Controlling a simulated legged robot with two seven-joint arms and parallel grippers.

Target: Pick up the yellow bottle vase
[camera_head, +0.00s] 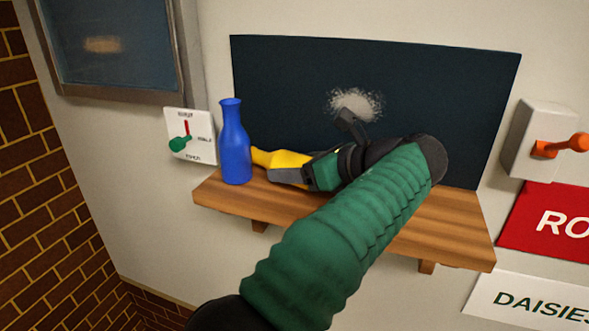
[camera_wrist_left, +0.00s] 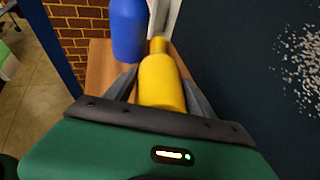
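The yellow bottle vase (camera_head: 283,159) lies on its side at the wooden shelf, its neck pointing left toward the blue bottle vase (camera_head: 234,142). My left gripper (camera_head: 288,176) reaches in from the right, with one dark finger along the near side of the yellow vase. In the left wrist view the yellow vase (camera_wrist_left: 162,82) lies between both fingers, neck pointing away from my palm. The fingers flank its body closely; I cannot tell whether they grip it. Its base end is hidden by my gripper. My right gripper is not in view.
The blue vase stands upright just beyond the yellow vase's neck. The wooden shelf (camera_head: 455,228) is clear at its right end. A dark panel (camera_head: 440,95) backs it. A green-lever switch (camera_head: 190,137) is left, an orange-lever box (camera_head: 530,125) right.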

